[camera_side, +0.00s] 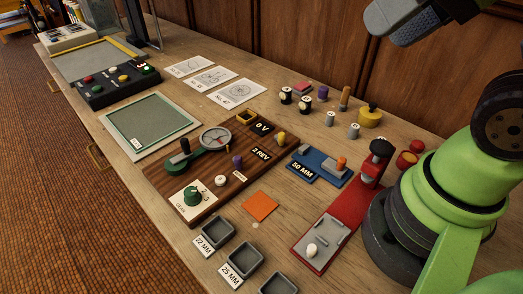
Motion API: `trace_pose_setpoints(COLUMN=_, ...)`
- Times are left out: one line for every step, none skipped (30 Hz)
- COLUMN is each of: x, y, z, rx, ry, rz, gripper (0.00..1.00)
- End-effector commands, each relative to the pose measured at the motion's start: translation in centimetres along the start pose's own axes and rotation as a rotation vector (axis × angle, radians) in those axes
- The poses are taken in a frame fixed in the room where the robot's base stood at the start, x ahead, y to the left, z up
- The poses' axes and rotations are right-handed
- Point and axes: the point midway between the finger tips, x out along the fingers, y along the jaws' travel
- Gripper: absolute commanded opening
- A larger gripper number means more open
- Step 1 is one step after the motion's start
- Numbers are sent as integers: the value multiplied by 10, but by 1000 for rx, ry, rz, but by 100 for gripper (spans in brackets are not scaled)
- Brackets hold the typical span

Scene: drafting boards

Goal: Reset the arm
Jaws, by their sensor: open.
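My gripper (388,20) is at the top right, cut by the upper edge of the picture. It is dark with a pale grey end, is open, and hangs high above the bench, apart from everything on it. Nothing shows in its grasp, though part of it is out of view. My green arm fills the right side.
The wooden bench (275,210) holds a dark control board (155,178), a red fixture (337,222), a blue 50 MM block (314,165) and small grey trays (217,232). Several knobs and pegs stand near the back. A button box (112,88) lies at left.

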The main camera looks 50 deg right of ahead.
Motion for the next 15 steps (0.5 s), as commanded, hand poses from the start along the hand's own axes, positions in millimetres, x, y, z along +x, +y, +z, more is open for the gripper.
trace_pose_setpoints(x=0, y=0, z=0, rx=0, ry=0, rz=0, gripper=45)
trace_pose_setpoints(x=0, y=0, z=0, rx=0, ry=0, rz=0, gripper=45)
trace_pose_setpoints(x=0, y=0, z=0, rx=0, ry=0, rz=0, gripper=45)
trace_pose_setpoints(x=0, y=0, z=0, rx=0, ry=0, rz=0, gripper=45)
trace_pose_setpoints(x=0, y=0, z=0, rx=0, ry=0, rz=0, gripper=45)
trace_pose_setpoints(x=0, y=0, z=0, rx=0, ry=0, rz=0, gripper=45)
trace_pose_setpoints(x=0, y=0, z=0, rx=0, ry=0, rz=0, gripper=45)
trace_pose_setpoints(x=0, y=0, z=0, rx=0, ry=0, rz=0, gripper=45)
trace_pose_setpoints(x=0, y=0, z=0, rx=0, ry=0, rz=0, gripper=45)
trace_pose_setpoints(x=0, y=0, z=-1, rx=-1, ry=-1, rz=1, gripper=45)
trace_pose_setpoints(x=0, y=-1, z=-2, rx=-2, ry=-2, rz=1, gripper=45)
trace_pose_setpoints(x=1, y=-2, z=-4, rx=-4, ry=-5, rz=3, gripper=45)
trace_pose_setpoints(x=2, y=-3, z=-7, rx=-6, ry=-9, rz=6, gripper=45)
trace_pose_setpoints(x=3, y=-4, z=-10, rx=-9, ry=-13, rz=9, gripper=45)
trace_pose_setpoints(x=5, y=-6, z=-15, rx=-14, ry=-20, rz=14, gripper=45)
